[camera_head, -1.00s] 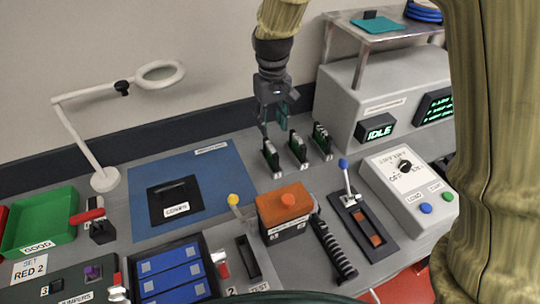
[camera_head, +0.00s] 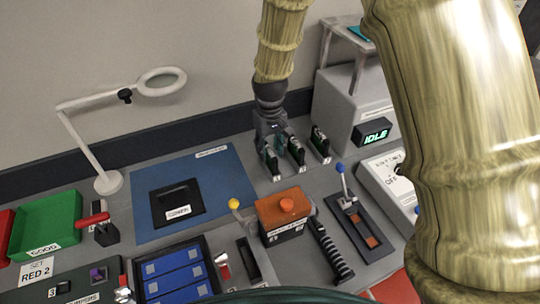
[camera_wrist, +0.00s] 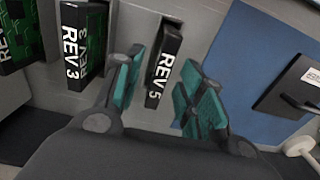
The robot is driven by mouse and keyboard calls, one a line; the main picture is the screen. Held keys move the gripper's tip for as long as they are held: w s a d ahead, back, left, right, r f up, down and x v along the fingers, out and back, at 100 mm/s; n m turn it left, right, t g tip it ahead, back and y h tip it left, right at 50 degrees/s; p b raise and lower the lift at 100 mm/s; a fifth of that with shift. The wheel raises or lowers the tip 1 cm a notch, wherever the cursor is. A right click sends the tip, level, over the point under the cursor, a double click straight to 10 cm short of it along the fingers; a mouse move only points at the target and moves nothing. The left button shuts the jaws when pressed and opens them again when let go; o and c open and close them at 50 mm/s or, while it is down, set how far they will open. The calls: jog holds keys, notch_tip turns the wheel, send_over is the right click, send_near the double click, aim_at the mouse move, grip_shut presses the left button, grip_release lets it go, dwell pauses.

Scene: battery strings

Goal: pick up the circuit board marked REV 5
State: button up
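The REV 5 board (camera_wrist: 165,62) stands upright, its label facing my wrist camera. In the wrist view it lies between the two teal finger pads of my gripper (camera_wrist: 163,88), with a gap on each side. My gripper is open and I see no grip on the board. In the head view the board nearest the blue mat, the left one of three (camera_head: 271,161), appears to be this one.
The REV 3 board (camera_wrist: 76,48) stands beside my left finger in the wrist view. A third board (camera_wrist: 16,40) is further left, its number unclear. The blue mat (camera_head: 226,190) with a black tray (camera_head: 178,204) lies left of the boards. The IDLE machine (camera_head: 345,112) stands to their right.

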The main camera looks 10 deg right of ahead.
jog(key=shift+f, duration=0.8)
jog(key=shift+c, duration=0.4)
grip_shut()
jog(key=shift+r, duration=0.1)
